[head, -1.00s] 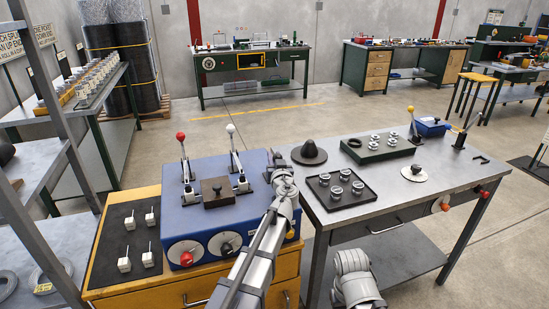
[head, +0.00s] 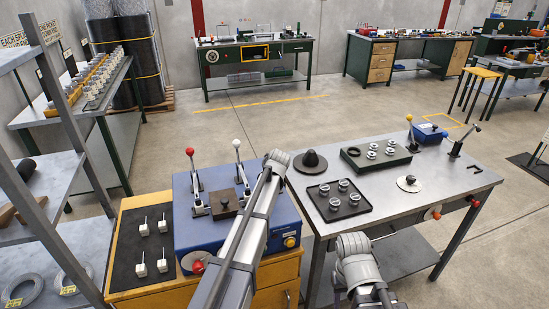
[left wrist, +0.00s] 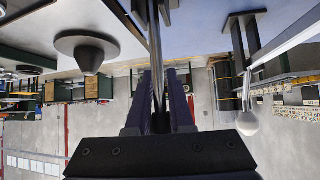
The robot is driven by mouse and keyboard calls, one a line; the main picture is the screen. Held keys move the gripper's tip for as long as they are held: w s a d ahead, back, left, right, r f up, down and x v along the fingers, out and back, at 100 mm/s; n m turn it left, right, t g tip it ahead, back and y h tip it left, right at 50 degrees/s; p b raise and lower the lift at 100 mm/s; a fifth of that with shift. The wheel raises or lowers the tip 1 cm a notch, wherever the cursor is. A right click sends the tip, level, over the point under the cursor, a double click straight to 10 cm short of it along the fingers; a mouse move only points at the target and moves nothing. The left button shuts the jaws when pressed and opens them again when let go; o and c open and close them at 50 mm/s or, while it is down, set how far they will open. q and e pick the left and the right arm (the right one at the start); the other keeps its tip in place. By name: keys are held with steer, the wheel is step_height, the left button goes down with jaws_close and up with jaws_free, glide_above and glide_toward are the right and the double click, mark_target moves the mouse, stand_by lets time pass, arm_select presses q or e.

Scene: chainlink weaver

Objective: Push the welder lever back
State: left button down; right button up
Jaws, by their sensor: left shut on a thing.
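The blue welder (head: 190,235) sits on a yellow wooden cabinet left of centre in the head view. A red-knobbed lever (head: 190,153) and a white-knobbed lever (head: 237,145) stand on it. In the left wrist view my left gripper (left wrist: 160,75) is shut on a dark upright lever (left wrist: 154,40) rising from a black mount. The white knob (left wrist: 247,122) hangs clear to the right there, as that view is upside down. In the head view my left forearm covers the welder's right side, hiding the held lever and fingers. My right forearm is at the bottom; its gripper is out of view.
A grey metal table (head: 440,165) on the right holds a dark cone (head: 311,162), a tray of rings (head: 340,212) and a green block (head: 375,163). A black mat (head: 135,250) with small white blocks lies left of the welder. Grey shelving (head: 45,175) stands further left.

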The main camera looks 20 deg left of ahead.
arm_select(q)
steer(key=shift+w+a+r+g+h+p, duration=0.1)
steer(key=shift+w+a+g+h+p, duration=0.15)
steer(key=shift+w+g+p, duration=0.2)
steer(key=shift+w+a+g+h+p, duration=0.25)
steer(key=shift+w+g+p, duration=0.1)
steer(key=shift+w, duration=0.1)
steer(key=shift+w+a+f+g+h+p, duration=0.2)
steer(key=shift+w+f+g+h+p, duration=0.1)
steer(key=shift+w+f+g+p, duration=0.25)
steer(key=shift+w+a+f+n+g+h, duration=0.2)
steer(key=shift+a+f+n+g+h, duration=0.1)
steer(key=shift+f+g+h, duration=0.5)
steer(key=shift+r+g, duration=0.2)
steer(key=shift+g, duration=0.15)
arm_select(e)
step_height(320, 180, up, 4)
steer(key=shift+s+r, duration=0.1)
steer(key=shift+r, duration=0.05)
steer(key=shift+d, duration=0.1)
arm_select(q)
steer(key=c, duration=1.1)
jaws_free()
steer(key=shift+o, duration=1.1)
steer(key=shift+f, duration=0.15)
steer(key=shift+s, duration=0.15)
